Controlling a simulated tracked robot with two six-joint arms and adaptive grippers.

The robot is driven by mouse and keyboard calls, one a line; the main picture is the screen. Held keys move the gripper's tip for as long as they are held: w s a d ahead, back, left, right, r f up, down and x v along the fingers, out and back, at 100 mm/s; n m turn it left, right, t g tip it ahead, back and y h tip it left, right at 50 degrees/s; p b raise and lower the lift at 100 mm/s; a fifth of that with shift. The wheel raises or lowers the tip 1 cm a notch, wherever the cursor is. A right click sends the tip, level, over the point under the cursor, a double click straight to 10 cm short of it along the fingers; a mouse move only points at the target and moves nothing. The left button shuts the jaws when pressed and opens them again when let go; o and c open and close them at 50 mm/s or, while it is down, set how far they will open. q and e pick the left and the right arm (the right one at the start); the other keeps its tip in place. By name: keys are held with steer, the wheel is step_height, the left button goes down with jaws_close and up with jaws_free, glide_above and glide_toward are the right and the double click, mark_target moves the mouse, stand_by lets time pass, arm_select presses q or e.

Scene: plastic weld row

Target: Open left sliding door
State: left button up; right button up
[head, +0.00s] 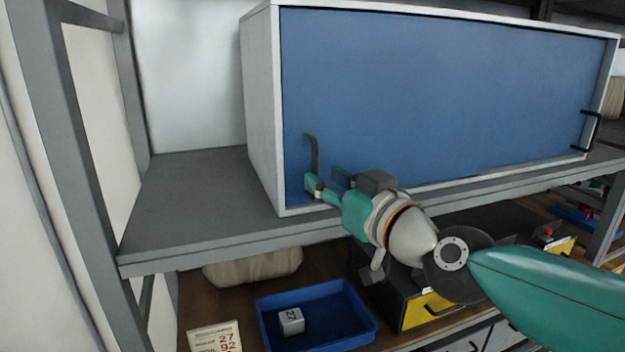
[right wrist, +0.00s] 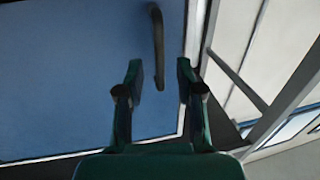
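A white cabinet (head: 262,110) with a blue front stands on a grey shelf. The blue left sliding door (head: 400,90) has a dark vertical handle (head: 314,150) near its left edge. My right gripper (head: 327,182) is at the lower part of this handle. In the right wrist view the two fingers (right wrist: 160,78) are spread apart, and the lower end of the handle (right wrist: 157,45) shows between them. No finger visibly presses on it. The door's left edge lies along the cabinet's white side, and no gap shows there. My left gripper is not in view.
A second dark handle (head: 596,130) is at the cabinet's right end. A grey upright (head: 75,130) stands at the left. Below the shelf are a blue tray (head: 340,335) with a small white block (head: 291,321) and a black-and-yellow box (head: 408,312). The shelf (head: 190,205) left of the cabinet is clear.

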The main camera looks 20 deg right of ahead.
mark_target(317, 174)
steer(key=shift+x, duration=2.2)
jaws_close()
